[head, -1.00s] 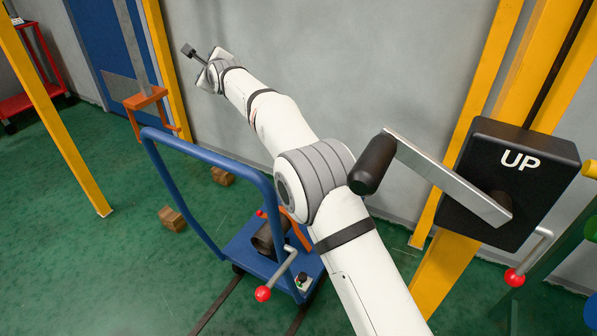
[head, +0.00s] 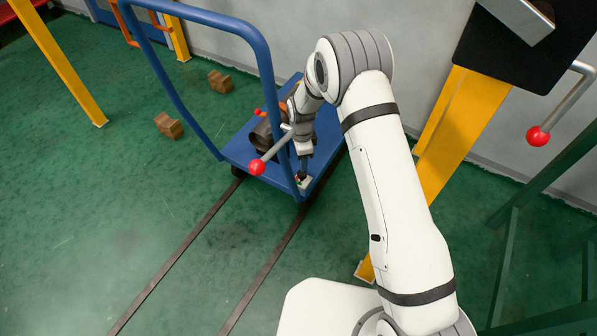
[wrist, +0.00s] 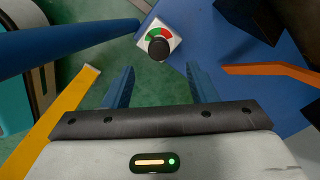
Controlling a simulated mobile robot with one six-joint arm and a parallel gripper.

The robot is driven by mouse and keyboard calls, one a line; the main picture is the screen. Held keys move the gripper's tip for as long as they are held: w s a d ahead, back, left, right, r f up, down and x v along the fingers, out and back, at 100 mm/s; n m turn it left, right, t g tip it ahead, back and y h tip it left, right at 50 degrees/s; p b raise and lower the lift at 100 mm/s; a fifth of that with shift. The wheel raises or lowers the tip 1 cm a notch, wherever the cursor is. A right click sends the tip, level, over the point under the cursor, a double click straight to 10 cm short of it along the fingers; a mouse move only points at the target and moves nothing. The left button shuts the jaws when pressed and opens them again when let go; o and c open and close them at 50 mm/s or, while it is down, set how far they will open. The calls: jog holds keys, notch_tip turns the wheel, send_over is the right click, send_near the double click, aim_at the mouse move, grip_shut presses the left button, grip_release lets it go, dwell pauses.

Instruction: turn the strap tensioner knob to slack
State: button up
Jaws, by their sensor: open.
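The strap tensioner knob (wrist: 158,48) is a round black knob on a small square white plate with a green and red dial. The plate (wrist: 174,28) sits at the edge of the blue cart deck (wrist: 225,40). In the wrist view my gripper (wrist: 160,78) is open and empty, its two blue fingers apart. The knob shows just beyond the fingertips, roughly centred between them. In the head view my gripper (head: 304,160) points down over the near corner of the cart, just above the plate (head: 304,183). The fingers and knob are small there, and contact cannot be told.
The cart's blue handle rail (head: 262,65) rises close to my gripper's left. A red-ball lever (head: 257,167) and a dark pipe (head: 262,138) are beside it. An orange bar (wrist: 270,70) shows right of the fingers. Wooden blocks (head: 169,126) lie on the open green floor.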

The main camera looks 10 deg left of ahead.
aim_at(302, 176)
notch_tip(302, 176, down, 8)
jog(key=b, duration=0.2)
jog(key=shift+w+d+r+b, duration=0.1)
jog(key=shift+d+b, duration=0.05)
jog(key=shift+b, duration=0.15)
